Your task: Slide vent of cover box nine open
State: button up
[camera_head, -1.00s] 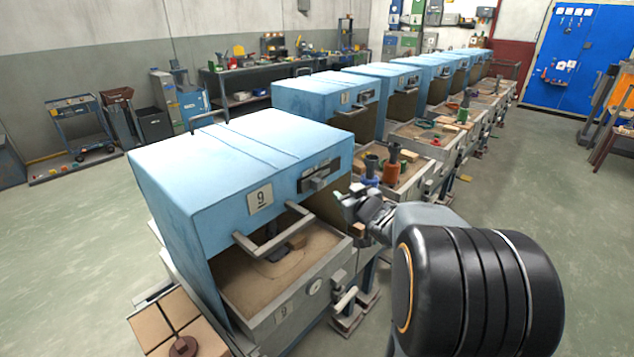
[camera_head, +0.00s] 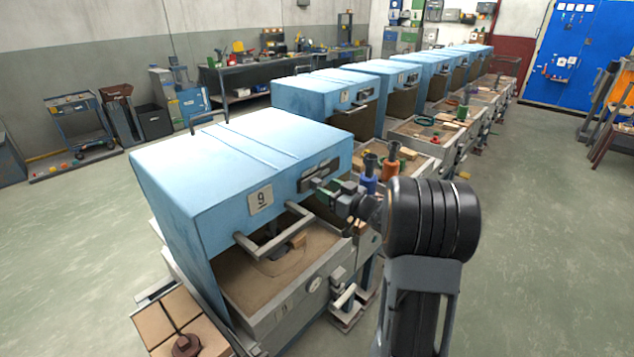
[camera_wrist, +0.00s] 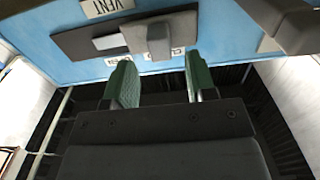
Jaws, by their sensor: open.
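Cover box nine (camera_head: 240,165) is light blue, with a "9" plate and a front handle bar (camera_head: 275,240). Its vent, a grey slide (camera_head: 313,180) in a dark slot, is on the front face at the upper right. In the wrist view the vent's grey knob (camera_wrist: 158,38) stands out from its plate (camera_wrist: 100,38), near a "VENT" label. My gripper (camera_head: 328,190) is at the vent in the head view. In the wrist view its green-padded fingers (camera_wrist: 161,80) are open and apart, one on each side of the knob's line, with the knob just beyond the tips. Contact cannot be told.
Below the cover is a sand-filled box (camera_head: 260,285) with a gauge on its front. More blue cover boxes (camera_head: 320,95) run in a row behind. Open floor (camera_head: 540,220) lies to the right.

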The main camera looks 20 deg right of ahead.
aim_at(320, 185)
jog(key=shift+p+x, duration=0.35)
jog(key=shift+x, duration=2.25)
jog(key=shift+c, duration=0.4)
grip_shut()
